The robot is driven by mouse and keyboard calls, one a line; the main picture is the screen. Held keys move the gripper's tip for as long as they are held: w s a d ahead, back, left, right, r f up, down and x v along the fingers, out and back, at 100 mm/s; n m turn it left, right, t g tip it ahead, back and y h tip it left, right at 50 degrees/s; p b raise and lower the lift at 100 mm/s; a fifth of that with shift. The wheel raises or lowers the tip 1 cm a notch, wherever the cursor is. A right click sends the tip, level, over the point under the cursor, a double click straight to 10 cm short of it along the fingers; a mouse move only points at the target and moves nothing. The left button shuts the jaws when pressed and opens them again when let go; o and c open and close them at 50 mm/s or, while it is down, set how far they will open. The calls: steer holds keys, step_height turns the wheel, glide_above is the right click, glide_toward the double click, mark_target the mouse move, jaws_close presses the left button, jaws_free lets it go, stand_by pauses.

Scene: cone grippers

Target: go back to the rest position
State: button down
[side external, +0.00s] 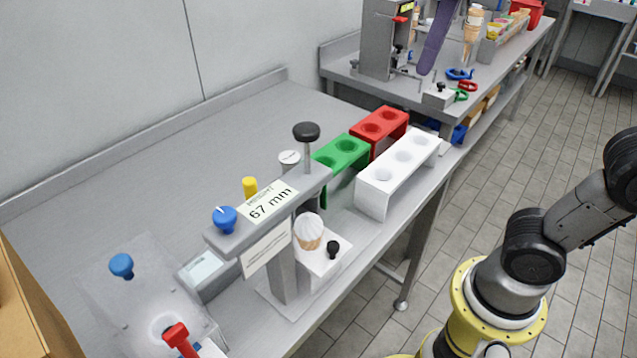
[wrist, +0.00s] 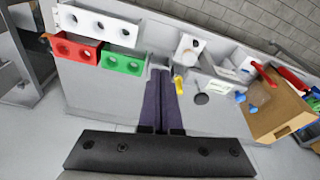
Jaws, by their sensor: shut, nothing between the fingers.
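In the wrist view, the two long dark-purple fingers of my gripper (wrist: 161,74) lie side by side, shut with nothing between them. They are over the grey table (wrist: 115,97), apart from the blocks. In the side view, a purple finger-like part (side external: 434,42) hangs at the top, in front of the far bench; it appears to be my gripper. A wrapped cone (side external: 308,232) stands upright in a white holder below the height gauge (side external: 268,205) marked 67 mm.
A green block (side external: 341,153), a red block (side external: 382,127) and a white block (side external: 398,172), all with holes, stand beyond the gauge. A yellow piece (side external: 250,188) is behind it. A clear plate with a blue knob (side external: 121,265) is at front left. The back left tabletop is clear.

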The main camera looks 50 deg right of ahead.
steer(key=s+d+f+m+t, duration=0.1)
steer(key=s+d+f, duration=0.1)
steer(key=f, duration=0.7)
steer(key=s+d+f+m+t, duration=0.1)
steer(key=s+d+f+t, duration=0.1)
steer(key=f, duration=0.6)
steer(key=shift+s+d+f, duration=0.15)
steer(key=shift+s+f, duration=0.25)
steer(key=shift+s, duration=0.1)
